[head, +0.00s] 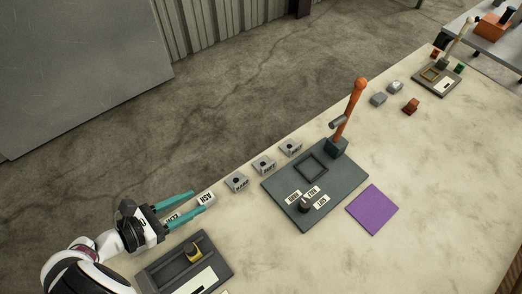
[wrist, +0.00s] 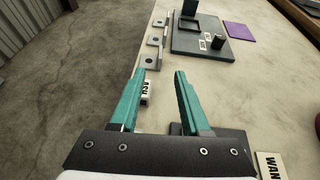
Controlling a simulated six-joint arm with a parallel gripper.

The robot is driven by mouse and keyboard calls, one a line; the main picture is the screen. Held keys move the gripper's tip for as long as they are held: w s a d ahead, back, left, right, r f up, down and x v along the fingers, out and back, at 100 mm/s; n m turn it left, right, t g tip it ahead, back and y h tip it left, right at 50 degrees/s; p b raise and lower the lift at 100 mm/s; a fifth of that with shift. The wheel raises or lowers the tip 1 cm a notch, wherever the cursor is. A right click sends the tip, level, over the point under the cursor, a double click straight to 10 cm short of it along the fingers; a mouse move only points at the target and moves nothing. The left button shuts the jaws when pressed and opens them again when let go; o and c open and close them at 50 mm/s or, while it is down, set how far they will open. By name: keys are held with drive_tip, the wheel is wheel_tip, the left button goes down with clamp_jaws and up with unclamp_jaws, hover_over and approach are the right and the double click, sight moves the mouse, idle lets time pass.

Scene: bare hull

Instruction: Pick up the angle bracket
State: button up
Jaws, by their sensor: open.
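Several small grey angle brackets stand in a row along the table's far edge, to the left of the dark plate. In the head view they are a near bracket (head: 236,182), a middle one (head: 264,166) and a far one (head: 290,148), each with a dark hole. The wrist view shows them ahead of the fingers, the nearest bracket (wrist: 150,62) just beyond the left fingertip. My gripper (head: 198,201) is open and empty, its teal fingers pointing along the row. A labelled light block (head: 206,198) is at the fingertips; in the wrist view (wrist: 146,86) the left finger partly covers it.
A dark plate (head: 277,187) carries an orange lever (head: 353,105), a square frame and a labelled knob. A purple mat (head: 373,210) lies beside it. A grey tray (head: 160,276) with a yellow-black piece is near my arm. Small blocks and another station stand at the far right.

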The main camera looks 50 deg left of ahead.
sight(238, 183)
drive_tip(key=x, duration=0.5)
drive_tip(key=f+x, duration=0.1)
drive_tip(key=x, duration=0.9)
drive_tip(key=shift+s+d+f, duration=0.15)
drive_tip(key=shift+s+f, duration=0.05)
clamp_jaws()
